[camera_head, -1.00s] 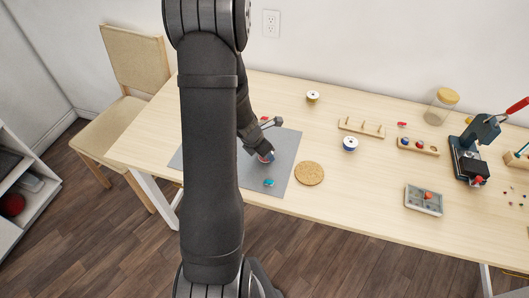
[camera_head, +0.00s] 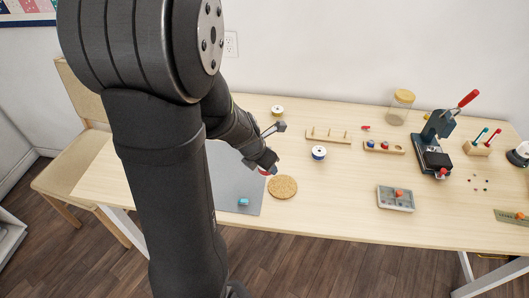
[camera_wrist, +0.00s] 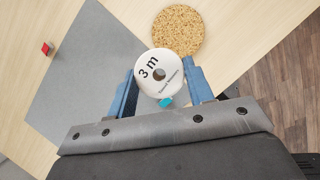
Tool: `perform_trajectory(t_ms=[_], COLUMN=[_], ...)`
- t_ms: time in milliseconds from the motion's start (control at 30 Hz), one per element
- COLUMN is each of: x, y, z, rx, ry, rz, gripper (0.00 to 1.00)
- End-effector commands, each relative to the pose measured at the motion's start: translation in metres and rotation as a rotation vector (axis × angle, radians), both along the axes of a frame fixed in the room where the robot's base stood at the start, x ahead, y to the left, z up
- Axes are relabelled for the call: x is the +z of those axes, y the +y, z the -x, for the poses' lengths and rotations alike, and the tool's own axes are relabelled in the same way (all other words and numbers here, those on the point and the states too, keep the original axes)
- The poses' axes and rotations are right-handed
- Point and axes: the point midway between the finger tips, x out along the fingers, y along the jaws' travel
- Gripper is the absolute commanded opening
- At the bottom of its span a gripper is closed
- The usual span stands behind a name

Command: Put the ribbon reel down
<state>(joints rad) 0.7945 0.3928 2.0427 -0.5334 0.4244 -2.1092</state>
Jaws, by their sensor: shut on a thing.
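The ribbon reel shows in the wrist view as a white disc (camera_wrist: 152,68) marked "3 m" with a dark centre hole. My gripper (camera_wrist: 162,88) is shut on it, with one blue finger at each side. In the head view, my gripper (camera_head: 269,166) is near the right edge of the grey mat (camera_head: 225,185), just above and left of the round cork mat (camera_head: 282,187). The held reel is mostly hidden there, with only a bit of red and white showing. I cannot tell its exact height above the table.
A small teal object (camera_head: 243,202) lies on the grey mat. A blue-and-white spool (camera_head: 319,153), another spool (camera_head: 277,111), a pegged wooden rack (camera_head: 328,136) and a grey tray (camera_head: 395,198) stand on the table. Free tabletop lies right of the cork mat.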

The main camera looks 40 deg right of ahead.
Motion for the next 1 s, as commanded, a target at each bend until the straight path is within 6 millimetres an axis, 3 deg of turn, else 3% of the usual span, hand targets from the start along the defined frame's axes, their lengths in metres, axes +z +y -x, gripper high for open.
perform_trajectory(t_ms=[167,600,1000], x=[0.005,0.012,0.007], y=[-0.036,-0.193,-0.321], z=[-0.013,-0.065,-0.078], rx=[-0.019,-0.084,-0.117], ry=[0.005,0.022,0.014], rz=[0.008,0.022,0.01], gripper=[0.26,0.26,0.26])
